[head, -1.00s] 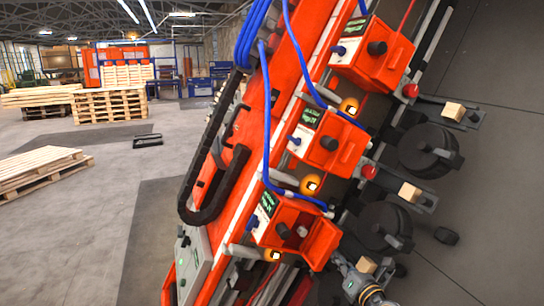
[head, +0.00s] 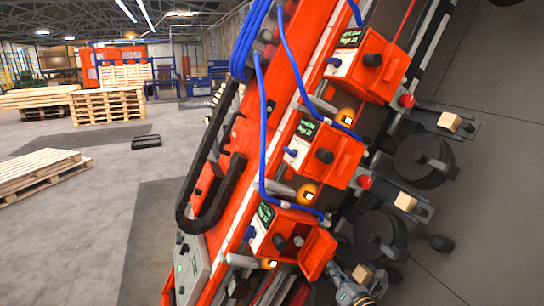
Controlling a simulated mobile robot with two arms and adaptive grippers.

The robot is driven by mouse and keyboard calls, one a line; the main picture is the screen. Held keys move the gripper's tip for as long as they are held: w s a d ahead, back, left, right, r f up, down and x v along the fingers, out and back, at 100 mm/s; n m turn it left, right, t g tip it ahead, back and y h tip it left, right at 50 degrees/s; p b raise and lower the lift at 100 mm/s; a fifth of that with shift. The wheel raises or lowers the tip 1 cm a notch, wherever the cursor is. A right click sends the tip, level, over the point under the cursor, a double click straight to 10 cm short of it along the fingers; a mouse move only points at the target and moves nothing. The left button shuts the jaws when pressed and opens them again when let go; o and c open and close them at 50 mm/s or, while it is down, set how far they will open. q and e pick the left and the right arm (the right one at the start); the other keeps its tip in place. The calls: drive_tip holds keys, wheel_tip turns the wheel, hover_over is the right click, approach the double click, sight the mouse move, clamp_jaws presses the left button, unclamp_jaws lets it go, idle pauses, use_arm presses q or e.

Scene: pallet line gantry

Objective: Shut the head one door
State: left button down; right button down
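Three red head boxes stand in a slanting row on the orange gantry beam: a top box (head: 382,78), a middle box (head: 343,160) and a lowest box (head: 276,241). Each has a small green-lettered display, too small to read surely. On the lowest box a red door panel (head: 319,254) stands out from the right side, apparently open. My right gripper (head: 340,275) is at the bottom, just below and right of that panel. Its fingertips are small and partly hidden, so contact and opening are unclear. My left gripper is not in view.
Blue hoses (head: 262,130) and a black cable chain (head: 186,205) run along the beam. Dark round wheels (head: 425,158) and light wooden blocks (head: 405,201) sit right of the boxes. Pallets (head: 108,106) stand on the open floor at the left.

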sight(323, 262)
drive_tip(key=shift+y, duration=0.4)
drive_tip(key=a+r, duration=0.1)
drive_tip(key=a+r+p, duration=0.1)
drive_tip(key=a+r, duration=0.1)
drive_tip(key=shift+s+r, duration=0.15)
drive_tip(key=shift+s, duration=0.2)
drive_tip(key=shift+n, duration=0.3)
drive_tip(key=a+p, duration=0.3)
drive_tip(key=s+a+p, duration=0.1)
drive_tip(key=shift+a+r, duration=0.35)
drive_tip(key=shift+a, duration=0.05)
